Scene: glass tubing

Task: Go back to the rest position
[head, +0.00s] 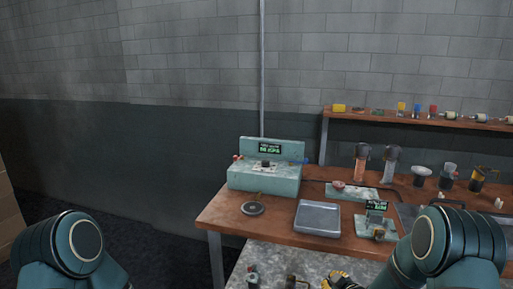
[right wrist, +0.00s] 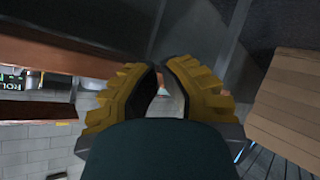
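My right gripper (right wrist: 160,70) shows in the right wrist view as two yellow ridged fingers with dark inner pads. A gap shows between them, and I see nothing clearly held; a small pale and reddish spot shows through the gap. In the head view, yellow parts of my right gripper show at the bottom edge, left of my right arm, partly cut off. My left arm shows at the lower left, but its gripper is out of the picture.
A wooden bench (head: 222,214) stands at the right, with a green display machine (head: 262,180), a grey tray (head: 317,218) and a small green scale (head: 376,228). A shelf (head: 350,113) holds several small items. A mottled grey surface (head: 270,262) lies in front. Floor shows at the left.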

